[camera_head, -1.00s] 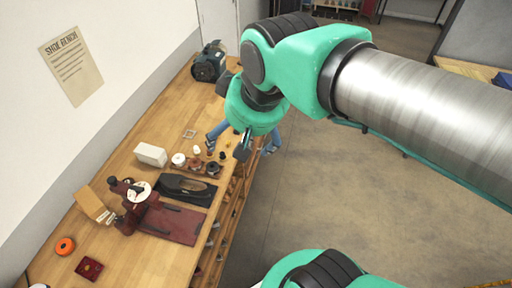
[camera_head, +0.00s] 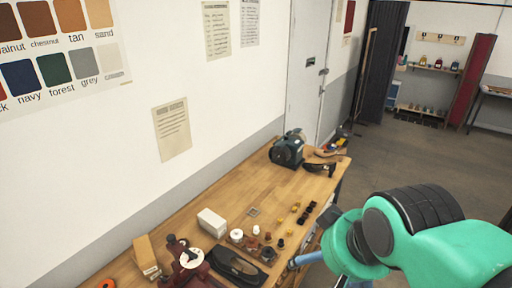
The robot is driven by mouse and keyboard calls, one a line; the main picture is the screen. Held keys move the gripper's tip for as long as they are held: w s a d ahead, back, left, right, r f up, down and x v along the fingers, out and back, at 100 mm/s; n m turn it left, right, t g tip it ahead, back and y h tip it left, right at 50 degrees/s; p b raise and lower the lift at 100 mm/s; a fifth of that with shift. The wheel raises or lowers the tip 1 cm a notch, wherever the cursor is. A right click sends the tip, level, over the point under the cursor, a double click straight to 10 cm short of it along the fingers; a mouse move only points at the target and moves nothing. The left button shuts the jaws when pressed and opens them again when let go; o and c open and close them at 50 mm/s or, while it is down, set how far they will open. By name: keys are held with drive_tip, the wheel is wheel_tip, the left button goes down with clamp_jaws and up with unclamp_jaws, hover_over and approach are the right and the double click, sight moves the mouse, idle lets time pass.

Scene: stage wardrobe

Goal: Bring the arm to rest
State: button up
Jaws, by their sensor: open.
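My arm is in the lower right of the head view, its green links beside the right edge of the wooden workbench (camera_head: 230,197). My gripper (camera_head: 322,274) is at the bottom, partly cut off by the frame edge and partly hidden by the wrist. Its bluish fingers are spread apart and I see nothing between them. One finger shows over or beside the bench's front edge; I cannot tell whether it touches.
The bench holds a white box (camera_head: 212,222), a black shoe-like item (camera_head: 236,265), a dark red device (camera_head: 185,262), a grinder-like machine (camera_head: 288,149) and several small jars and pots. A pale door (camera_head: 304,70) stands behind. Open floor (camera_head: 410,155) lies right of the bench.

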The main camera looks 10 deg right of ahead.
wheel_tip(320, 180, down, 16)
drive_tip(key=b, duration=1.5)
drive_tip(key=shift+b, duration=0.3)
